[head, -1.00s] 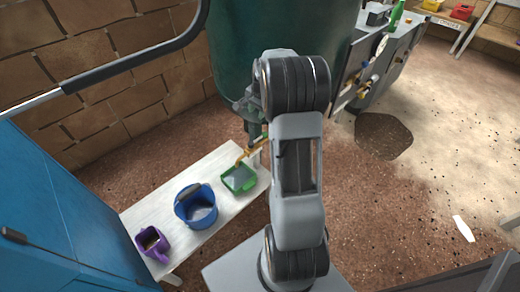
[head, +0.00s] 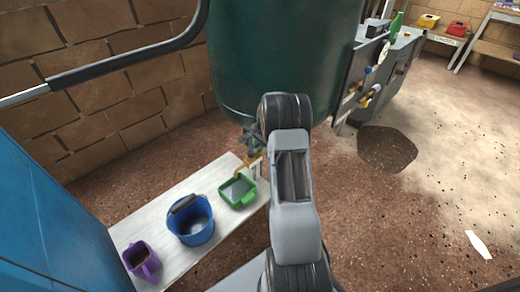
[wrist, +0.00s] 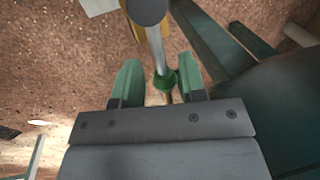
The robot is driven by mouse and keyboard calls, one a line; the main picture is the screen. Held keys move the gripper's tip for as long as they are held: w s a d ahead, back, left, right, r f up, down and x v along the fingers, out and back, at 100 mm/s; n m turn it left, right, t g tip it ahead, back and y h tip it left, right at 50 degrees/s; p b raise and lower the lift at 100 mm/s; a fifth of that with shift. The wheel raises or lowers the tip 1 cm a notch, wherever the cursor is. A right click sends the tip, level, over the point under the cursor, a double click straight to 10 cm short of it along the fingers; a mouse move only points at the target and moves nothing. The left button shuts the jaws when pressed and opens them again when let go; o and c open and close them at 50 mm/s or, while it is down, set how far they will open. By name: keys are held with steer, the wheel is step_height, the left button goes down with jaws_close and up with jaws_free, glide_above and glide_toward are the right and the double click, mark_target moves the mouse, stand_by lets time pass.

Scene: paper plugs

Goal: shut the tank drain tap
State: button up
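The dark green tank (head: 285,60) stands at the top centre of the head view. Its brass tap (head: 246,166) shows low on its front, left of my arm, above the green tub (head: 237,192). In the wrist view, a thin grey rod (wrist: 156,48) with a round grey end and a green collar (wrist: 165,80) runs between my fingers; it looks like part of the tap. My gripper (wrist: 160,66) is open, one green finger on each side of the rod, with gaps visible. In the head view the gripper is mostly hidden near the tap.
A blue cabinet (head: 45,215) stands at left. A grey panel with valves (head: 365,95) is right of the tank. The floor at right is mostly clear.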

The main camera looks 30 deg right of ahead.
steer(key=shift+w+f, duration=0.2)
steer(key=shift+f, duration=0.6)
steer(key=shift+c, duration=0.3)
steer(key=c, duration=0.6)
jaws_close()
